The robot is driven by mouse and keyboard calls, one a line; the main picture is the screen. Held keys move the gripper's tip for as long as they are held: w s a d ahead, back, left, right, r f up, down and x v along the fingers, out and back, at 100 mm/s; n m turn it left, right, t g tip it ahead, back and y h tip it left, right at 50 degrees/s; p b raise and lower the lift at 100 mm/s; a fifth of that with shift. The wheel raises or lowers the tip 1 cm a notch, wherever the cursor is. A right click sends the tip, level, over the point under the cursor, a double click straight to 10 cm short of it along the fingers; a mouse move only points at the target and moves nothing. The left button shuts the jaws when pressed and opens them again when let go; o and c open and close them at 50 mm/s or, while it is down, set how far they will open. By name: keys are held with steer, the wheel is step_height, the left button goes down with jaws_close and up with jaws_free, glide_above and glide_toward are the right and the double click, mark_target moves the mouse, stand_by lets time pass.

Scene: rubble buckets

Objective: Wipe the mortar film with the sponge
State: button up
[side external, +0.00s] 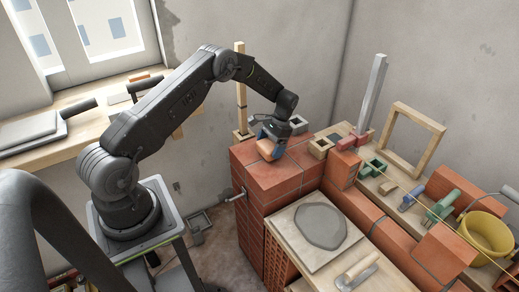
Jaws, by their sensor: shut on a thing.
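My gripper (267,140) is at the end of the arm, low over the top of the brick pier (275,190), near its back left corner. It is shut on a small orange-tan block that looks like the sponge (265,150). The sponge is at or just above the brick top; I cannot tell whether it touches. No mortar film can be made out clearly on the bricks; my gripper and the sponge hide part of the top. A grey round patch of mortar (320,226) lies on a board in front of the pier.
To the right, a brick ledge holds green and red blocks, a wooden frame (413,138) and a yellow bucket (485,236). A string runs across the ledge. An upright wooden post (240,90) stands behind my gripper.

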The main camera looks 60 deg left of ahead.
mark_target(266, 145)
steer(key=shift+r, duration=0.1)
steer(key=shift+r, duration=1.95)
